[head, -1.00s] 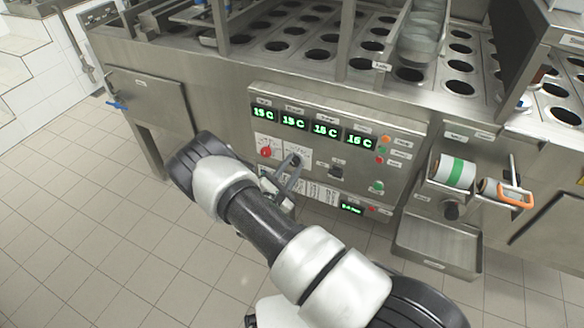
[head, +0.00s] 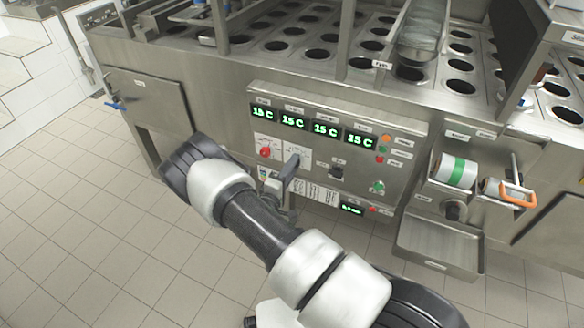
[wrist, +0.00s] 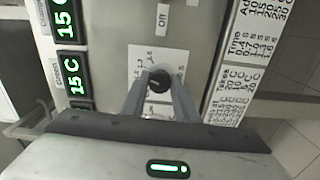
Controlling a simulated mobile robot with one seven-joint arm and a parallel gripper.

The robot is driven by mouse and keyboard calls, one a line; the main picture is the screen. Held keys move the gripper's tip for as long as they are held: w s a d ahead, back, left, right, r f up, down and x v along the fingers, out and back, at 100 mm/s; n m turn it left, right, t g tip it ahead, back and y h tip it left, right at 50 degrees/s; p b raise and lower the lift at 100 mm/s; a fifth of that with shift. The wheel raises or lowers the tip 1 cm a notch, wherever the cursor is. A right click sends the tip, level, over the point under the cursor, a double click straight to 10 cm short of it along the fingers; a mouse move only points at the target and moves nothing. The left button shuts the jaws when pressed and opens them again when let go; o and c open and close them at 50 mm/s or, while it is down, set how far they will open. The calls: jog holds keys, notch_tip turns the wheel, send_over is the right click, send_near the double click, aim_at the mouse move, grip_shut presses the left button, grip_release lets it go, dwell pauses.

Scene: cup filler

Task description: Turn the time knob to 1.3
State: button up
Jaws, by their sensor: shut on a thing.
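The time knob (wrist: 159,79) is a dark round knob on a white dial plate (wrist: 138,56) with small printed numbers, seen in the wrist view. My gripper (wrist: 160,84) is shut on it, with one grey finger on each side. The numbers are partly hidden by the fingers, and I cannot read where the knob points. In the head view my gripper (head: 289,168) reaches the panel just right of the red knob (head: 265,152), and its fingers hide the time knob.
The steel control panel (head: 395,165) has several green temperature readouts (head: 326,130), a dark switch (head: 336,172), and coloured buttons at its right. Tiled floor (head: 70,220) is open at left.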

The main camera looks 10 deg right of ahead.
jog(key=shift+m, duration=0.8)
jog(key=o, duration=1.1)
jog(key=shift+c, duration=0.2)
jog(key=p+v, duration=0.1)
jog(key=v, duration=1.6)
jog(key=shift+s+a+p, duration=0.15)
jog(key=shift+p, duration=0.25)
jog(key=shift+r, duration=0.1)
